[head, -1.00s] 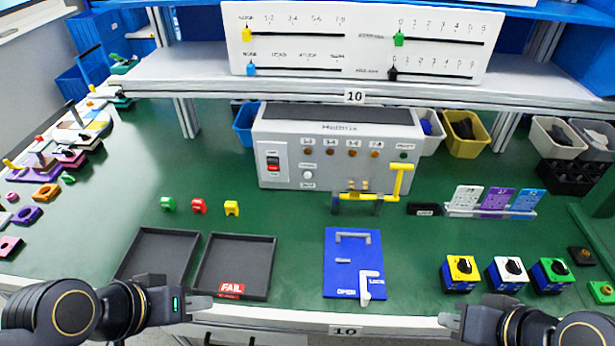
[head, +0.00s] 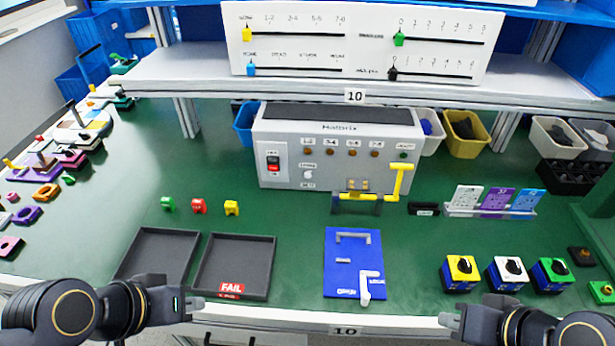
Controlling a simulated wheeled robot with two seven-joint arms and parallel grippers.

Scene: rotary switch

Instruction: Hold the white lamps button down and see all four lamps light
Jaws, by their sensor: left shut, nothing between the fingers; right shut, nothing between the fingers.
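A grey test box (head: 338,150) stands at the back middle of the green bench. Its front has a row of small brown, unlit-looking lamps (head: 330,152) and a greenish one at the right end. The round white button (head: 308,174) sits below the lamps, left of centre, with nothing touching it. My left gripper (head: 203,302) is shut and empty at the front edge, below the dark trays. My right gripper (head: 441,319) is shut and empty at the front edge, right of the blue board. Both are well apart from the box.
A yellow handle (head: 398,182) stands in front of the box's right side. A blue board (head: 353,262) and two dark trays (head: 235,266) lie in front. Rotary switches (head: 507,272) stand at right.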

